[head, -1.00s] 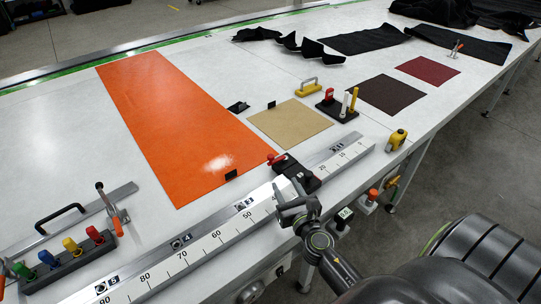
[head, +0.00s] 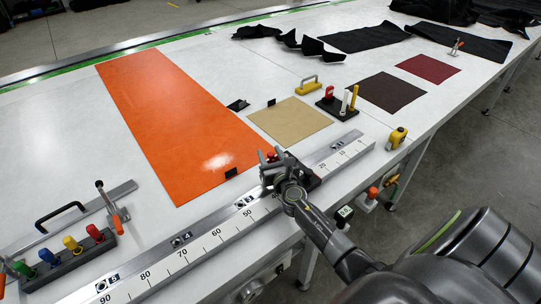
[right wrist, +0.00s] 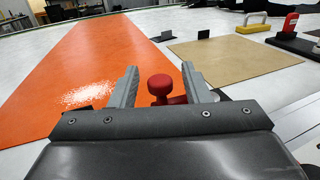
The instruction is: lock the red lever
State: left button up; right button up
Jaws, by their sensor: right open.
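The red lever's round knob (right wrist: 160,86) shows in the right wrist view, between the two grey fingers of my right gripper (right wrist: 160,72). The fingers are apart, with a gap to the knob on each side. In the head view my right gripper (head: 268,160) is over the ruler rail (head: 215,238), at the black block (head: 312,182) that carries the lever. There the gripper and wrist hide the lever and most of the block. Whether a finger touches the lever cannot be told. My left gripper is not in view.
A long orange sheet (head: 170,120) lies just beyond the rail, with a tan square (head: 290,120) to its right. A rack of coloured handles (head: 65,260) and a toggle clamp (head: 112,208) stand at the left. A yellow-handled block (head: 396,138) sits near the front edge.

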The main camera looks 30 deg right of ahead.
jog(key=shift+c, duration=0.3)
grip_shut()
